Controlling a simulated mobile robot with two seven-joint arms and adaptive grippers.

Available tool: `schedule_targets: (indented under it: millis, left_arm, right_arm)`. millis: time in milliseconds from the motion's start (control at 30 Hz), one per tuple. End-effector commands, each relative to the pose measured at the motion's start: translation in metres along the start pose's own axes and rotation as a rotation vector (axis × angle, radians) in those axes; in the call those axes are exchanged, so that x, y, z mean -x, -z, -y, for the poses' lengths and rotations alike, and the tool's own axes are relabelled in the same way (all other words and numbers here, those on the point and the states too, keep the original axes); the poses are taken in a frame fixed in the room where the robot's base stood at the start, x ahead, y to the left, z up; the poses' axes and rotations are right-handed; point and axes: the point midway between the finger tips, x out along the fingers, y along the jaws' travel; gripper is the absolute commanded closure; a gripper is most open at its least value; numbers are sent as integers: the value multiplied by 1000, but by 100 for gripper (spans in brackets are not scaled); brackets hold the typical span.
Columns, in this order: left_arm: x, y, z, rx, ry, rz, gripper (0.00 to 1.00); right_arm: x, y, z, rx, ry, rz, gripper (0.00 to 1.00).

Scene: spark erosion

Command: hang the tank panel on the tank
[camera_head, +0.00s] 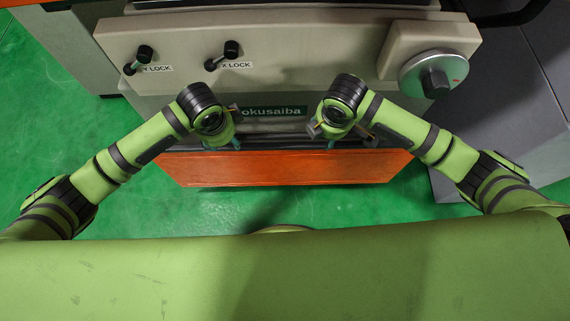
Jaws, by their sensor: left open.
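A grey surface behind the label lies between the grippers. An orange slab (285,170) lies below them, with its long edge towards me. I cannot tell for certain which surface is the tank panel or the tank, or whether either gripper touches it.
The beige machine front (300,40) carries the Y lock lever (144,53), the X lock lever (231,49) and a round handwheel (436,75). A grey cabinet (500,120) stands at right. Green floor (130,205) is clear at left.

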Motion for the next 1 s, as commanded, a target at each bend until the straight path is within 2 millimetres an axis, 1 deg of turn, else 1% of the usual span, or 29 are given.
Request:
schedule_targets:
  millis: [33, 133, 400, 433, 467, 500, 533, 567, 833, 867, 1000]
  left_arm:
    - [-4, 0, 0, 1, -1, 0, 45]
    - [-9, 0, 0, 1, 0, 0, 45]
    - [-10, 0, 0, 0, 1, 0, 45]
    - [-10, 0, 0, 0, 1, 0, 53]
    - [-10, 0, 0, 0, 1, 0, 65]
    - [-10, 0, 0, 0, 1, 0, 81]
    - [-10, 0, 0, 0, 1, 0, 93]
    - [-10, 0, 0, 0, 1, -1, 100]
    - [-10, 0, 0, 0, 1, -1, 100]
    - [-6, 1, 3, 1, 9, -4, 100]
    - [-6, 1, 4, 1, 9, -4, 100]
  right_arm:
    - [-4, 0, 0, -1, 2, 1, 45]
    - [-9, 0, 0, 0, 1, 0, 45]
    - [-10, 0, 0, 0, 0, 0, 45]
    - [-10, 0, 0, 0, 0, 0, 53]
    - [-10, 0, 0, 0, 0, 0, 65]
    - [-10, 0, 0, 0, 0, 0, 81]
    - [-10, 0, 0, 0, 0, 0, 93]
    - [-10, 0, 0, 0, 0, 0, 100]
    - [-10, 0, 0, 0, 1, 0, 100]
    - [-7, 1, -3, 0, -7, -4, 100]
    - [-6, 1, -3, 0, -7, -4, 100]
